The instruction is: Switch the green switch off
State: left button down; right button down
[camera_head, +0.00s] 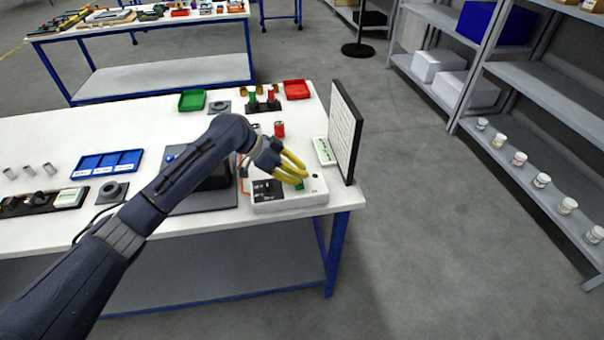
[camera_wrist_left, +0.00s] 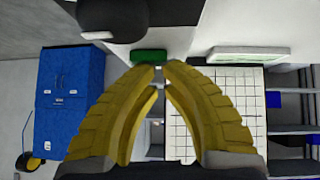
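A white box (camera_head: 290,203) with a black panel stands near the right front corner of the white table. The green switch (camera_head: 300,186) shows as a small green patch on its top, partly hidden by my yellow fingers. My left gripper (camera_head: 304,176) is over the box, with its fingertips close to the switch. In the left wrist view the fingertips (camera_wrist_left: 163,67) come together with nothing seen between them. A green piece (camera_wrist_left: 148,56), which looks like the switch, lies just beyond the tips. I cannot tell whether they touch. My right gripper is out of view.
An upright white grid panel (camera_head: 343,130) stands at the table's right edge, close to the box. A red can (camera_head: 279,129), a green tray (camera_head: 192,100), a red tray (camera_head: 297,89) and a blue divided tray (camera_head: 107,163) sit farther back or left.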

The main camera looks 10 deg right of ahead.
pick_arm(q)
jog(key=shift+a+f, duration=0.15)
dwell(0.4)
jog(key=shift+f, duration=0.3)
dwell(0.6)
jog(key=shift+s, duration=0.2)
jog(key=shift+s+f, duration=0.1)
jog(key=shift+s, duration=0.6)
jog(key=r, duration=0.5)
jog(key=shift+w+r, duration=0.1)
jog(key=shift+w, duration=0.15)
jog(key=v, duration=0.9)
jog(key=shift+s+a+r, duration=0.2)
jog(key=shift+a, duration=0.05)
